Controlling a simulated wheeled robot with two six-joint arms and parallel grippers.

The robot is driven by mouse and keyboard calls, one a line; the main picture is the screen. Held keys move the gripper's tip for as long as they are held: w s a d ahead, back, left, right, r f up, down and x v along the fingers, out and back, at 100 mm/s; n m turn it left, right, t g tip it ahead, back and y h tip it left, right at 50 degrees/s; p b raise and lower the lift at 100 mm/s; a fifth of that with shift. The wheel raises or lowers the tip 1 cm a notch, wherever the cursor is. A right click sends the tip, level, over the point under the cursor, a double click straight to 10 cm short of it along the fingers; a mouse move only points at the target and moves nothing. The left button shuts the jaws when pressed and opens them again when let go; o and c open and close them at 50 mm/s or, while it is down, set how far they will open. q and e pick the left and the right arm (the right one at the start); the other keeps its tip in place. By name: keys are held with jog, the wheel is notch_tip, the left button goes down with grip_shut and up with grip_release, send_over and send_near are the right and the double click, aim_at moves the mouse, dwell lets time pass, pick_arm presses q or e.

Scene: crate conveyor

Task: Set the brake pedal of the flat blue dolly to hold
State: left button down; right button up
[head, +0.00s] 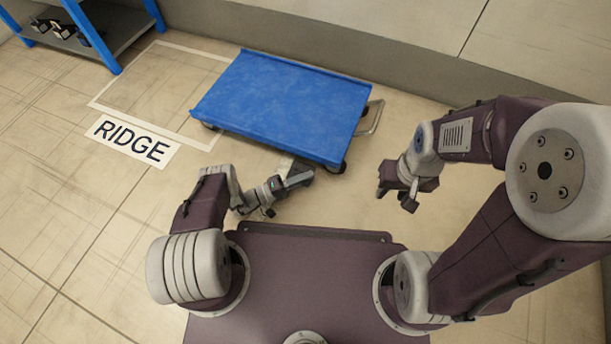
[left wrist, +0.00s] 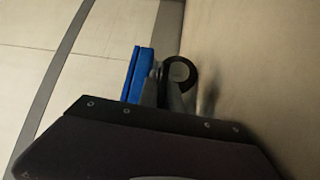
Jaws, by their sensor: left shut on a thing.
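The flat blue dolly (head: 287,103) stands on the floor ahead of me. Its blue edge (left wrist: 135,76) and a dark caster (left wrist: 181,73) show in the left wrist view. My left gripper (head: 300,177) is low at the dolly's near side, left of the near right caster (head: 337,168). It is shut on a small part there, which looks to be the brake pedal; the fingers hide most of it, and its setting cannot be read. My right gripper (head: 396,198) is open and empty, right of the dolly and apart from it.
A metal handle (head: 373,118) sticks out at the dolly's right end. A white floor outline and a RIDGE label (head: 131,141) lie to the left. A blue-framed shelf (head: 105,45) stands at the back left. A wall runs behind the dolly.

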pick_arm(q)
jog(key=c, duration=1.5)
grip_release()
